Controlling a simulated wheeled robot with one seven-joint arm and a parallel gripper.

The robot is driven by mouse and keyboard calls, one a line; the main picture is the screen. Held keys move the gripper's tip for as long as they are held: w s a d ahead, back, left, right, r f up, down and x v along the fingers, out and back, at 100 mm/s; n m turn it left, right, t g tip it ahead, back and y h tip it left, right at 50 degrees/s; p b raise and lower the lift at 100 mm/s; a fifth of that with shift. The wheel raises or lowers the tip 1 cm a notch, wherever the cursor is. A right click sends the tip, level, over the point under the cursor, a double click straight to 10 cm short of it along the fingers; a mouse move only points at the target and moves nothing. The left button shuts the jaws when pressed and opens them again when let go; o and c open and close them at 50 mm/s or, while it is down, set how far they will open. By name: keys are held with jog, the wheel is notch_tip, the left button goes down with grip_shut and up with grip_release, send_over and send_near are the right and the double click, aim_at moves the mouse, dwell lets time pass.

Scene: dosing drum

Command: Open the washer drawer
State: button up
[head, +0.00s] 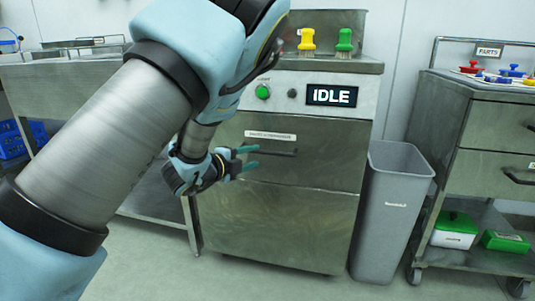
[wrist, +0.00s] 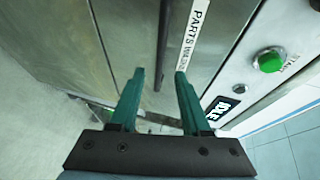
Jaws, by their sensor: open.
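The washer drawer (head: 325,150) is the upper steel front of the parts washer, below its control panel. It looks closed, flush with the cabinet. Its dark bar handle (head: 285,153) runs across under a white label (head: 270,135). My gripper (head: 256,157) is open at the left part of the handle, with its teal fingers pointing at the drawer front. In the wrist view the handle (wrist: 163,45) lies in line with the gap between my fingertips (wrist: 160,74). I cannot tell whether the fingers touch it.
The control panel has a green button (head: 262,92) and a display (head: 331,95) reading IDLE. A yellow brush (head: 306,42) and a green brush (head: 344,42) stand on top. A grey bin (head: 390,210) stands right of the washer, beside a parts cart (head: 500,125). Floor in front is clear.

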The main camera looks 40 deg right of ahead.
aim_at(266, 153)
jog(key=b+x, duration=0.1)
jog(key=x, duration=0.6)
jog(key=shift+w+d+f, duration=0.1)
jog(key=shift+d, duration=0.25)
grip_shut()
dwell(1.1)
